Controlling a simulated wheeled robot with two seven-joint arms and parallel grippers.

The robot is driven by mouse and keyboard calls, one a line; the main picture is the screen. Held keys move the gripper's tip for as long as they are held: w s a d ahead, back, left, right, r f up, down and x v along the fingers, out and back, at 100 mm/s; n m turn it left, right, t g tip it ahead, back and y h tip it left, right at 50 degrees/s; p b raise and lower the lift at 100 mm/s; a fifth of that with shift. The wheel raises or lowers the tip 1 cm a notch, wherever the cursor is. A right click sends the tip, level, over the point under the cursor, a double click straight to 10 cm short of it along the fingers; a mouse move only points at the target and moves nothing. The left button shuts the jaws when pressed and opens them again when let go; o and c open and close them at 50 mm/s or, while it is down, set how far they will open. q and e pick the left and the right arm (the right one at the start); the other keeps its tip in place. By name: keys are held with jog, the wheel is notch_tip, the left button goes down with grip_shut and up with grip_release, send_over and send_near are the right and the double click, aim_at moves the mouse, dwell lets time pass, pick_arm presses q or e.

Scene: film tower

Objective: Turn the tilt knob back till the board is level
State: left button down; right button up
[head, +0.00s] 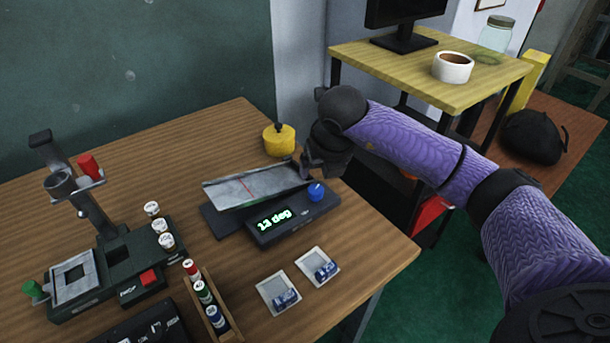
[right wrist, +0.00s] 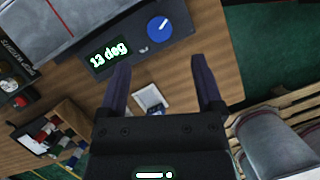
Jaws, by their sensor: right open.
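The tilt knob (head: 316,191) is a blue dial with a white mark, on the right of the dark tilt unit (head: 268,233). It also shows in the right wrist view (right wrist: 159,30). The grey board (head: 240,188) on the unit is visibly tilted and bears a red line. My left gripper is not in view.
A yellow weight (head: 279,139) stands behind the board. Two small trays with blue pieces (head: 318,267) lie in front of the unit. A dark stand (head: 110,265), white-capped bottles (head: 164,234) and a wooden rack (head: 206,304) are at left. The table's right edge is close to the knob.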

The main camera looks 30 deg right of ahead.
aim_at(316, 189)
jog(key=b+x, duration=0.1)
jog(key=x, duration=0.1)
jog(key=b+x, duration=0.1)
jog(key=x, duration=0.2)
jog(key=b+x, duration=0.1)
jog(key=x, duration=0.2)
jog(key=shift+s+a+f, duration=0.1)
jog(key=shift+s+a, duration=0.05)
jog(key=shift+s, duration=0.2)
jog(key=shift+w+f, duration=0.2)
jog(key=shift+f, duration=0.15)
jog(key=shift+r, duration=0.1)
jog(key=shift+c, duration=0.8)
jog(key=c, duration=1)
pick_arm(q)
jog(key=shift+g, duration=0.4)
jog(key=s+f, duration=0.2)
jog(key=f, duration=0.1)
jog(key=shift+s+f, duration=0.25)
pick_arm(e)
grip_shut()
